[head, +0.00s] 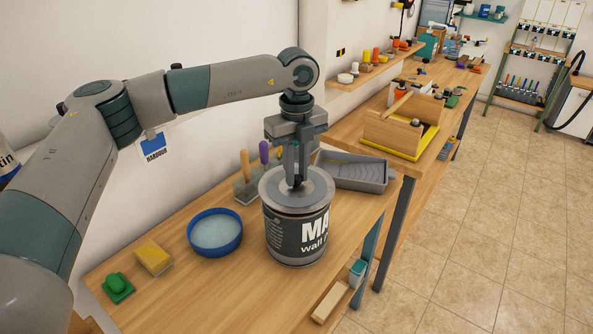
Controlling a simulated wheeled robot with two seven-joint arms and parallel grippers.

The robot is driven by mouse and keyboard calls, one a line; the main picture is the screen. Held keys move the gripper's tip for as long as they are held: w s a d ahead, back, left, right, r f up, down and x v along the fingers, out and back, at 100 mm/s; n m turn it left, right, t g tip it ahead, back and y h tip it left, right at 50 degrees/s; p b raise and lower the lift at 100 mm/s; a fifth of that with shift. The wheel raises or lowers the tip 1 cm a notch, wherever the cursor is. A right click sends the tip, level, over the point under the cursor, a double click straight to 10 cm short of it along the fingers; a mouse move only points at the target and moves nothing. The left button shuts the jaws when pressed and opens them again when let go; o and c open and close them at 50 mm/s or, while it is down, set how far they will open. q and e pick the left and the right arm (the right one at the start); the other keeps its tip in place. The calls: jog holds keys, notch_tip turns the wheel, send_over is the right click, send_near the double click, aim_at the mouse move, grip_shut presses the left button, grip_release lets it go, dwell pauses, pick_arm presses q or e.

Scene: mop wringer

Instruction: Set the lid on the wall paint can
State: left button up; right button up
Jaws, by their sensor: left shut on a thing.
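The wall paint can (297,240) stands upright on the wooden bench, with a dark label and white lettering. The round grey lid (317,190) is at the top of the can, roughly level and over its opening. I cannot tell whether it is fully seated on the rim. My left gripper (296,182) points straight down above the can, its fingers shut on the small knob in the middle of the lid. The fingers partly hide the knob. My right gripper is not in view.
A blue round tub (215,233) stands left of the can, with a yellow sponge (153,255) and a green item (118,286) further left. A grey paint tray (352,172) lies behind right. Brushes (245,175) stand behind the can. The bench front is clear.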

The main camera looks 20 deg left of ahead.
pick_arm(q)
jog(key=shift+b, duration=0.3)
dwell(0.4)
dwell(0.4)
jog(key=shift+b, duration=0.35)
jog(key=shift+f, duration=0.2)
dwell(0.6)
jog(key=shift+f+b, duration=0.45)
jog(key=shift+b, duration=0.45)
dwell(0.5)
jog(key=o, duration=1)
jog(key=shift+r, duration=0.1)
